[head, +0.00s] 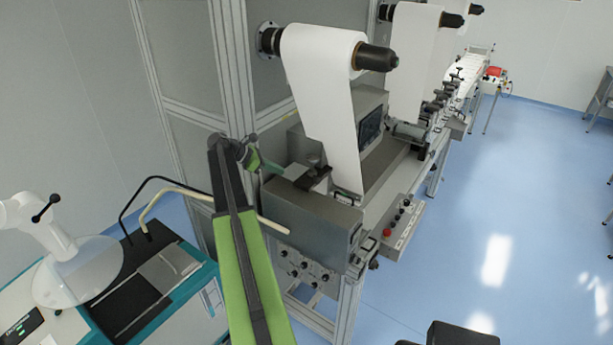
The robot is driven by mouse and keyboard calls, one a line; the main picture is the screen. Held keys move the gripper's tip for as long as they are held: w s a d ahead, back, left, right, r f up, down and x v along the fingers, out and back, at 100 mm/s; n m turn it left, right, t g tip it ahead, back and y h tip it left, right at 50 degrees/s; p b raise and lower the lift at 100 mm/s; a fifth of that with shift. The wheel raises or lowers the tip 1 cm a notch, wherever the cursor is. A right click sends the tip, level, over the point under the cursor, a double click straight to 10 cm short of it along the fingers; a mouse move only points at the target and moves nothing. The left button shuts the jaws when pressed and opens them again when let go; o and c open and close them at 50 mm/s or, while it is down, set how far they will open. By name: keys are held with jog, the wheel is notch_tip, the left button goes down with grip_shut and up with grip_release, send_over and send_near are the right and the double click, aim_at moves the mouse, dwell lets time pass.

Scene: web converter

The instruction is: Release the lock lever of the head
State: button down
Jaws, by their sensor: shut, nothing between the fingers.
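My green-and-black arm rises through the middle of the head view and bends right at its top. My gripper (273,168) is small in view, at the left end of the grey machine, just left of the hanging white web; its fingers look shut and hold nothing. Close to its right, a head unit (312,178) with a dark bracket sits on top of a grey metal housing (300,217). I cannot single out the lock lever there, and I cannot tell whether the gripper touches the unit.
A white paper roll (318,50) hangs above, its web running down beside the unit. A control box (403,228) with buttons projects in front. At left, a teal-and-white bench device (160,270) carries cables and a clear dome (80,272). Blue floor at right is mostly free.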

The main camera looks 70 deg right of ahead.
jog(key=b, duration=0.7)
send_near(314, 182)
jog(key=f, duration=0.2)
jog(key=s+d+f, duration=0.1)
jog(key=f, duration=0.1)
jog(key=shift+s+d+r, duration=0.15)
jog(key=shift+s+d, duration=0.65)
jog(key=shift+s, duration=0.1)
jog(key=shift+s+d, duration=0.35)
jog(key=shift+s, duration=0.1)
